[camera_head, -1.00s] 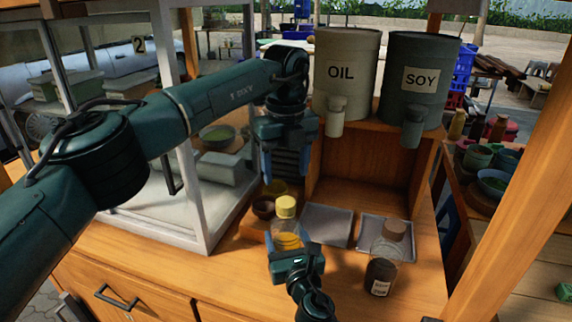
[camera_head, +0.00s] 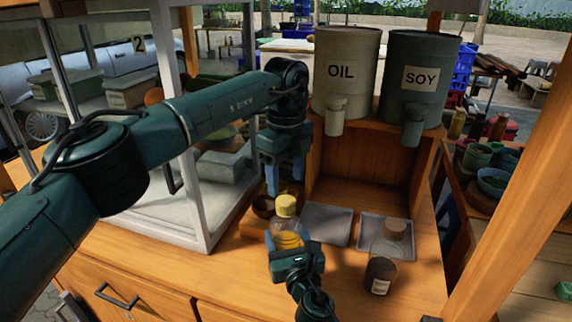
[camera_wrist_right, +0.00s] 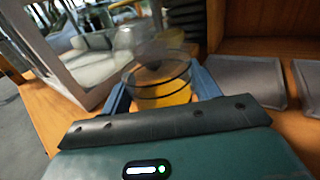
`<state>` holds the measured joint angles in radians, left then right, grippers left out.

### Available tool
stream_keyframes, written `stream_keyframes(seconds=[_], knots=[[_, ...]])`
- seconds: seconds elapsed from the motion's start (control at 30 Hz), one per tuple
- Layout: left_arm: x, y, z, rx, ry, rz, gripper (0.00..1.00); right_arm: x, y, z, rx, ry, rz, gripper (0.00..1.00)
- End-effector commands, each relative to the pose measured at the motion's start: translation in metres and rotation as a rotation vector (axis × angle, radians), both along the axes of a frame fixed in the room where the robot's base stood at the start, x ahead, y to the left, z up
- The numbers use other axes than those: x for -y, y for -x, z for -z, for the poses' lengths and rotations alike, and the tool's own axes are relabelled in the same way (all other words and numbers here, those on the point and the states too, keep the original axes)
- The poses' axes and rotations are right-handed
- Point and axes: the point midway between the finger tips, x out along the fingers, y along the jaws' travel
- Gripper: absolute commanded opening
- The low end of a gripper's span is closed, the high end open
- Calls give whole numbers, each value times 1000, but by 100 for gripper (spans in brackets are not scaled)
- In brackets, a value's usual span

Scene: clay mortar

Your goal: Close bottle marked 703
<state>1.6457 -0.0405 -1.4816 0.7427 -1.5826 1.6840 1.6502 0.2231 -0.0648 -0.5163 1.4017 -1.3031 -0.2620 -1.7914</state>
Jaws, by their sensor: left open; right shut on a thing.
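A clear bottle (camera_head: 287,241) with yellow contents and a yellow cap (camera_head: 286,206) at its top stands upright at the counter's middle. My right gripper (camera_head: 292,249) is shut around its body; the bottle also shows between the fingers in the right wrist view (camera_wrist_right: 162,92). I cannot tell how firmly the cap sits. My left gripper (camera_head: 285,185) is open, fingers down, just above and behind the cap. A dark bottle (camera_head: 380,276) with a pale label stands to the right. The number 703 cannot be read on any bottle.
A glass case (camera_head: 205,215) limits room at left; the OIL drum (camera_head: 345,70) stands above.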

Motion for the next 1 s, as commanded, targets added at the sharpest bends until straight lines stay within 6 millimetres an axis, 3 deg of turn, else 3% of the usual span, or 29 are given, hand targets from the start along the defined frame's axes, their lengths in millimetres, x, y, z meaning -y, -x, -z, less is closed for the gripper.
stream_keyframes(seconds=[0.1, 0.3, 0.73, 1.0], knots=[[-1, 0, 21, -2, -2, 0, 59, 0, 0, 0, -1, 0, 0, 0], [-1, 0, 46, -2, -1, 0, 59, 0, 0, 0, -1, 0, 0, 0], [0, 0, 56, 1, -1, 0, 59, 0, 0, 0, -1, 0, 0, 0], [-1, 0, 55, 1, -1, 0, 38, 0, 0, 0, -1, 0, 0, 0]])
